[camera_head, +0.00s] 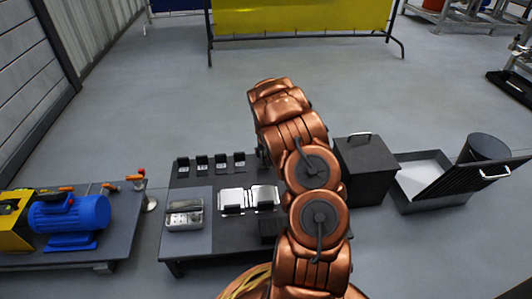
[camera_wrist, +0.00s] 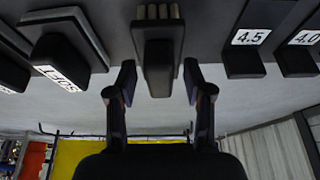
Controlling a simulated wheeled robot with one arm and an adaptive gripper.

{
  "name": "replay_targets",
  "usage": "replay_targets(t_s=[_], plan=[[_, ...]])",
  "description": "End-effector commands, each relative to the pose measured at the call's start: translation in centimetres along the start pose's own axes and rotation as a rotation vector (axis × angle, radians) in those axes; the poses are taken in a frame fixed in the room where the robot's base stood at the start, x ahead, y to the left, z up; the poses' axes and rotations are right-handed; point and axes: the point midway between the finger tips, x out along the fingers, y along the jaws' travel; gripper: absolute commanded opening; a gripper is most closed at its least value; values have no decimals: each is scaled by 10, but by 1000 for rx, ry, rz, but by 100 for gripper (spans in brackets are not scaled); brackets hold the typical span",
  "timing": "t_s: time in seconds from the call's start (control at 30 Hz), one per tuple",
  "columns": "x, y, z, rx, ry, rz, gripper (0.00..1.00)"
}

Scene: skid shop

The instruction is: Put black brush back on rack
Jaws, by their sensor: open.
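The black brush (camera_wrist: 159,40) is in the middle of the wrist view, with pale tan bristles at its upper end and its dark handle pointing down. My gripper (camera_wrist: 159,70) is open, with one finger on each side of the brush's handle end. Gaps show between the fingers and the handle. Dark blocks with white labels stand on both sides, among them a "4.5" block (camera_wrist: 245,55) and a "4.0" block (camera_wrist: 298,55) on the right. I cannot clearly make out a rack. In the head view my arm hides the gripper and the brush.
The dark table (camera_head: 190,248) holds several small black blocks (camera_head: 221,161), a metal tray (camera_head: 185,214) and silver plates (camera_head: 233,200). A blue motor (camera_head: 70,213) stands on the left bench. A dark cabinet (camera_head: 367,170) and a grey bin (camera_head: 430,180) stand to the right.

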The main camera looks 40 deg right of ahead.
Motion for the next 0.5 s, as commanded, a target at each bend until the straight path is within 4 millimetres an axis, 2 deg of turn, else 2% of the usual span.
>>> replay_targets(t_s=[0.17, 0.5], plan=[[-4, 0, -2, -1, 0, 1, 51], [-61, 0, -4, 0, 3, 1, 51]])
